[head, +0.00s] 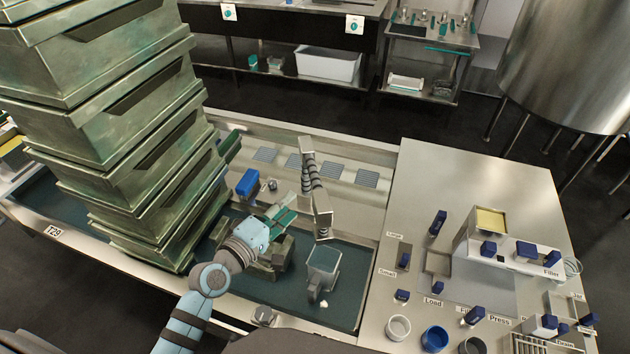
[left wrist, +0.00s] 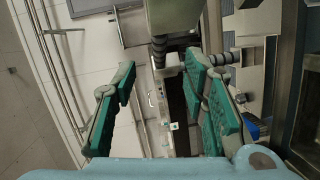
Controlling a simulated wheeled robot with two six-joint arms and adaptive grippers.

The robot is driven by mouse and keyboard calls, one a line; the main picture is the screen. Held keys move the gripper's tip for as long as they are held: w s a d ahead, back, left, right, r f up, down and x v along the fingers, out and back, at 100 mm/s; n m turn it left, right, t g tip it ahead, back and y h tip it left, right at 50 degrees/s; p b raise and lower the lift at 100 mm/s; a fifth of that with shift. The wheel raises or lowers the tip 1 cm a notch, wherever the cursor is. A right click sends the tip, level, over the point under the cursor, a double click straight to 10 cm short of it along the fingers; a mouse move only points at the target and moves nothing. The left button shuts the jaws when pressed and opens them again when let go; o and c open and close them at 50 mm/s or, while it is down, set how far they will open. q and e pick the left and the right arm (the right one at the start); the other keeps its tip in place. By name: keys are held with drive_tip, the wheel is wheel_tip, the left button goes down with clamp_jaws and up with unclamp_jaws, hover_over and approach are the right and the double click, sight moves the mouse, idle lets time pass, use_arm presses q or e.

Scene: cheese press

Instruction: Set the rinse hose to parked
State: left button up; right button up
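The rinse hose (head: 311,180) is a grey piece with dark ribbed rings. It rises over the wash basin (head: 345,300) in the head view, with a straight grey length at its lower end. A ribbed part of it seems to show beyond the fingers in the left wrist view (left wrist: 222,58). My left gripper (head: 290,226) is just left of the hose's lower end. Its green-padded fingers are wide apart in the left wrist view (left wrist: 160,95), and I see nothing clasped between them. Whether a finger touches the hose is unclear. My right gripper is not in view.
A tall stack of green crates (head: 130,140) stands left of my arm. A grey jug-like container (head: 323,262) is in the basin and a blue block (head: 247,182) is behind the gripper. The steel worktop (head: 430,180) with press controls is at the right.

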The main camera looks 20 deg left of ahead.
sight(315, 181)
use_arm(q)
drive_tip(key=b+x, duration=0.2)
drive_tip(key=x, duration=1)
drive_tip(key=shift+d+f, duration=0.1)
drive_tip(key=shift+w+d, duration=0.15)
drive_tip(key=shift+w, duration=0.05)
clamp_jaws()
